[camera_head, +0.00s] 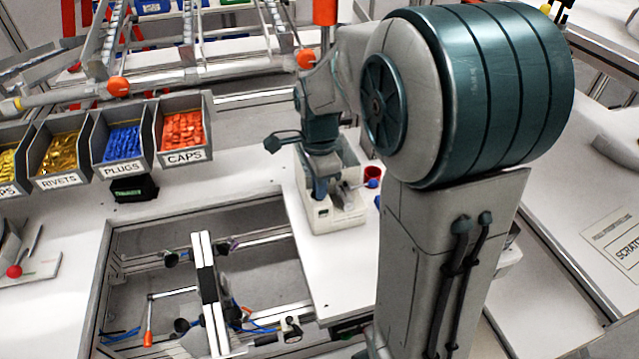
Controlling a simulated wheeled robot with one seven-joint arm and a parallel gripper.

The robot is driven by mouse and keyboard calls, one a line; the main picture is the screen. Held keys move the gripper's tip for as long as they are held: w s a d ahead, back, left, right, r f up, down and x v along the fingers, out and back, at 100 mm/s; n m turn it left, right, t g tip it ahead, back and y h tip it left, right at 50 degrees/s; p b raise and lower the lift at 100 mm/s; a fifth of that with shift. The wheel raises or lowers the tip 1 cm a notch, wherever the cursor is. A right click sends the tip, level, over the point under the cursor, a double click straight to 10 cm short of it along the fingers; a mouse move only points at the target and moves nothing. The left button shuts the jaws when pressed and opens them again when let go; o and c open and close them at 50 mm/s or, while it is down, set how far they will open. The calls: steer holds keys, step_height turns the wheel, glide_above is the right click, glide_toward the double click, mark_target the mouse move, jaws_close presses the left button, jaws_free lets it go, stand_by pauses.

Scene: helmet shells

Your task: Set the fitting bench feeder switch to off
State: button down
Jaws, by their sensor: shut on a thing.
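A white box-like unit (333,218) stands on the white bench, right of the frame opening. My gripper (320,192) points down at this unit from my arm above. Its fingertips are small and partly lost against the unit. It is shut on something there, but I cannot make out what. A grey piece (346,196) lies just right of the fingers on the unit. I cannot read a switch or its position.
Grey bins of rivets (60,153), blue plugs (122,142) and orange caps (183,131) line the left. A small black box (134,188) sits below them. A red cup (373,173) stands right of the unit. My arm hides much of the right side.

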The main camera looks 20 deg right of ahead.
steer(key=shift+m, duration=0.6)
steer(key=c, duration=1.5)
jaws_free()
steer(key=shift+r, duration=0.1)
step_height(320, 180, up, 14)
steer(key=b, duration=0.1)
steer(key=shift+s, duration=0.1)
steer(key=s+f+n+t, duration=0.1)
steer(key=s+f+n, duration=0.3)
steer(key=s+n, duration=0.3)
steer(key=s+f+n+t, duration=0.2)
steer(key=s+f+n, duration=0.3)
steer(key=s+n, duration=0.3)
steer(key=n, duration=0.3)
steer(key=shift+s+d+f+t, duration=0.15)
steer(key=shift+s+t, duration=0.05)
steer(key=shift+t, duration=0.1)
